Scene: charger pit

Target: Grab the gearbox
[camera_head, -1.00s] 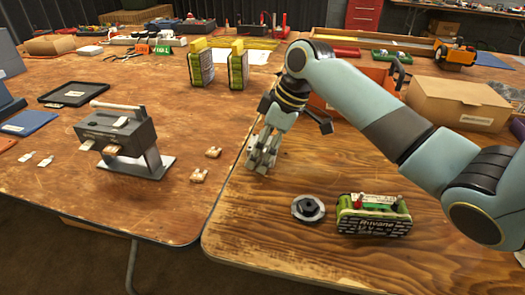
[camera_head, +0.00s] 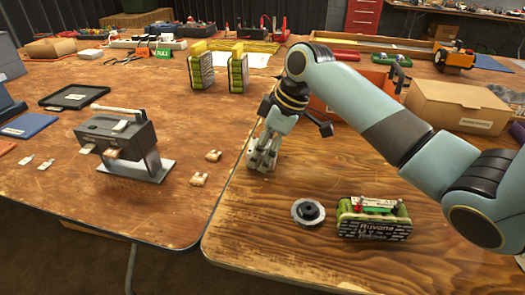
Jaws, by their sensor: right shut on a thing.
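My right gripper (camera_head: 262,158) points down low over the wooden table, near the seam between the two tabletops. It is shut on a small grey metallic thing, apparently the gearbox. The fingers and the thing are hard to tell apart, and the arm hides part of them from above. My left gripper is not in view.
A round grey disc with a black hub (camera_head: 308,212) and a green battery pack (camera_head: 375,218) lie on the right table. A dark handled device (camera_head: 118,135) stands on the left table. Two yellow-green packs (camera_head: 201,72) stand behind. A cardboard box (camera_head: 458,108) is at right.

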